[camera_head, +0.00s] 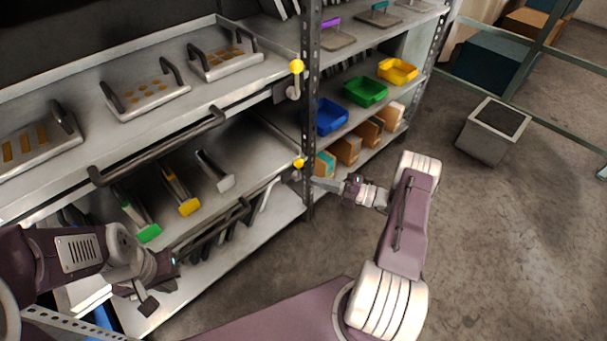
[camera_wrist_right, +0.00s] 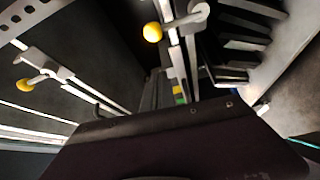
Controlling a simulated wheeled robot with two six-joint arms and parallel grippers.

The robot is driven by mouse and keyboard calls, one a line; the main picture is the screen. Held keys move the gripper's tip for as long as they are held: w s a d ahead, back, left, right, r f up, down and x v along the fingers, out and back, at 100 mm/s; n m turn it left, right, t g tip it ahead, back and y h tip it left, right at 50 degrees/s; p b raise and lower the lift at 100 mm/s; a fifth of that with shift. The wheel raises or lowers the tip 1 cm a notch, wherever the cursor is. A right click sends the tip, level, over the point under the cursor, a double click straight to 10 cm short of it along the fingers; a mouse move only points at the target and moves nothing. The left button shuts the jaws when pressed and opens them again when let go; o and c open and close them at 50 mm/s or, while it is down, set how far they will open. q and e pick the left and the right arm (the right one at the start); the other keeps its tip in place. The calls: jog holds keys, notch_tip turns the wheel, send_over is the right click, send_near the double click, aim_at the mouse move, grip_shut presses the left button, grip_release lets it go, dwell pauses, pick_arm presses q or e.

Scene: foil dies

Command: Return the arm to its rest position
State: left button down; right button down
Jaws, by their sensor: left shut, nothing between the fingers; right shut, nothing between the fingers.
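My right arm reaches in from the lower right of the head view, and its gripper (camera_head: 326,184) is shut and empty beside the rack's upright post. My left gripper (camera_head: 147,303) is at the lower left, in front of the lower shelves, and is shut with nothing in it. In the right wrist view a broad dark part fills the bottom, and the fingertips cannot be made out there.
A metal post (camera_head: 309,110) stands close to my right gripper. Yellow knobs (camera_head: 297,66) sit on the rack. A drawer holds tools with green (camera_head: 149,233) and yellow ends. Blue (camera_head: 331,117), green and yellow bins stand behind.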

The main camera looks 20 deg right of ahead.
jog(key=shift+v, duration=0.85)
